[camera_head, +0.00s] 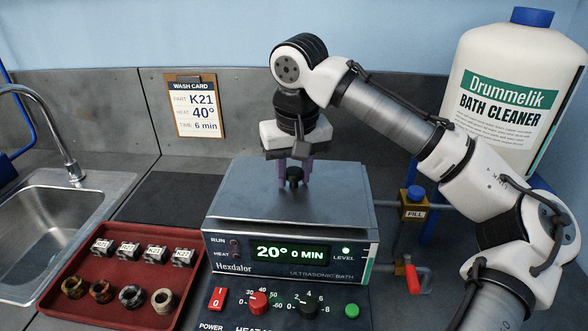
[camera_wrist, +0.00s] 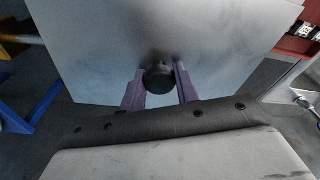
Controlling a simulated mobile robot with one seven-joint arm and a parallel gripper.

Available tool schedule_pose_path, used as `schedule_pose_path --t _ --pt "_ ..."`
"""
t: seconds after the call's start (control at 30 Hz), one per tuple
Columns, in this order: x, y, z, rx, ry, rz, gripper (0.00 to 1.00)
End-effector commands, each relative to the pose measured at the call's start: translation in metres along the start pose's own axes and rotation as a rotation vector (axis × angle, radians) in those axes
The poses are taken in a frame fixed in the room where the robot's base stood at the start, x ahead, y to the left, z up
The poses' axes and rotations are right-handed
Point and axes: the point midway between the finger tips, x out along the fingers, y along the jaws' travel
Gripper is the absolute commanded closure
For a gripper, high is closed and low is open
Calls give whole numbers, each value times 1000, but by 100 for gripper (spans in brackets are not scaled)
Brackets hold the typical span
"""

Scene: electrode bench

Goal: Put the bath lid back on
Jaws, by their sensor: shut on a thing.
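The bath lid (camera_head: 240,200) is a flat grey metal plate with a black knob (camera_head: 294,176) in its middle. It lies over the top of the ultrasonic bath (camera_head: 225,252); I cannot tell whether it is fully seated. My gripper (camera_head: 295,184) points down with its purple fingers shut on the knob. In the wrist view the knob (camera_wrist: 160,76) sits between the two fingers, and the lid (camera_wrist: 110,40) spreads out beneath. The bath's display reads 20° and 0 MIN, with a green LEVEL light lit. The bath's opening is hidden.
A red tray (camera_head: 62,262) with several labelled blocks and rings stands at the left, beside a steel sink (camera_head: 30,225). A dark mat (camera_head: 170,200) lies bare left of the bath. A blue FILL valve (camera_head: 414,203), a red-handled tap (camera_head: 411,277) and a cleaner bottle (camera_head: 490,120) stand at the right.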

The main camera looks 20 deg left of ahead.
Motion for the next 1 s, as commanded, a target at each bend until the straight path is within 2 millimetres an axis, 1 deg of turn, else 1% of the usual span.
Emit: schedule_pose_path --t 0.43,1.0 --pt "0 0 0 0 1 0 100" --pt "6 0 1 0 2 1 100"
